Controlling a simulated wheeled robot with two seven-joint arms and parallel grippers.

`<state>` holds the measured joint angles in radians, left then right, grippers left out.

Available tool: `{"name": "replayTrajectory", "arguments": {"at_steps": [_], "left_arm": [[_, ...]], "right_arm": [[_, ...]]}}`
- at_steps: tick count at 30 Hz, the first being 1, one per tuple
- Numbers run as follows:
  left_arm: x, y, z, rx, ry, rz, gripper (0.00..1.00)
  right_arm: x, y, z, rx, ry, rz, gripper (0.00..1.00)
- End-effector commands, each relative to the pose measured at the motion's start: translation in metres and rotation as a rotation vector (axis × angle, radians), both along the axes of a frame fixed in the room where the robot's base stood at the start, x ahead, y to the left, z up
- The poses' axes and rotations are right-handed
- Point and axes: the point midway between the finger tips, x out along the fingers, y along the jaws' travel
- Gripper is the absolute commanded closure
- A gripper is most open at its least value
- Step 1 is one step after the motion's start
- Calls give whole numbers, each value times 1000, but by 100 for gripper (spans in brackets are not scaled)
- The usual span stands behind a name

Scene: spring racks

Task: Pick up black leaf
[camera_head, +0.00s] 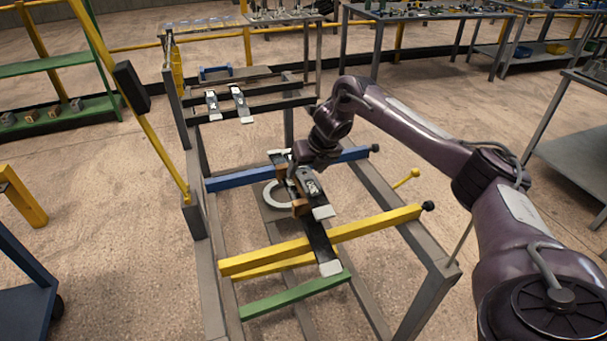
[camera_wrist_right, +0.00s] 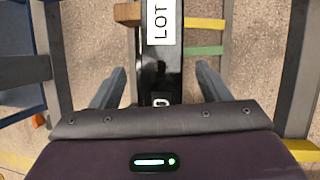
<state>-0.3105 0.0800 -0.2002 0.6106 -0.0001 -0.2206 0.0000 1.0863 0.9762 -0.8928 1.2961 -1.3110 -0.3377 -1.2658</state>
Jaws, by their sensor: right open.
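A long black leaf (camera_head: 318,240) with pale ends lies across the coloured bars of the near rack. A shorter black piece with a white label (camera_head: 312,188) and a pale end sits over it, beside brown blocks (camera_head: 300,207). In the right wrist view a black leaf (camera_wrist_right: 160,80) with a white "LOT" label runs up the middle. My right gripper (camera_head: 302,172) is above the labelled piece. Its two fingers, also in the wrist view (camera_wrist_right: 158,92), are apart on either side of the leaf, with gaps. I cannot tell how low they reach. My left gripper is not in view.
The near rack has a blue bar (camera_head: 238,179), a yellow bar (camera_head: 345,232) and a green bar (camera_head: 292,296). A pale ring (camera_head: 274,202) lies below the blue bar. Two more labelled black leaves (camera_head: 212,104) (camera_head: 241,104) lie on the rear rack. Grey tables stand behind.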

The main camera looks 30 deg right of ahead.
Motion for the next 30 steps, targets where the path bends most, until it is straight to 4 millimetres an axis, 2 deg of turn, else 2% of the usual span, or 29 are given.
{"name": "replayTrajectory", "arguments": {"at_steps": [3,6,13,25,30], "left_arm": [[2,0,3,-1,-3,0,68],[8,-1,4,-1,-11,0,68],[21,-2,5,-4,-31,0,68],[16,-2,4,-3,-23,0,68],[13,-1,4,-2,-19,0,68]], "right_arm": [[6,2,-15,1,1,-1,30],[9,1,-21,0,0,-1,30],[10,1,-22,-1,-1,-1,30],[10,2,-21,0,-1,0,82],[11,2,-19,1,-6,-1,82]]}}
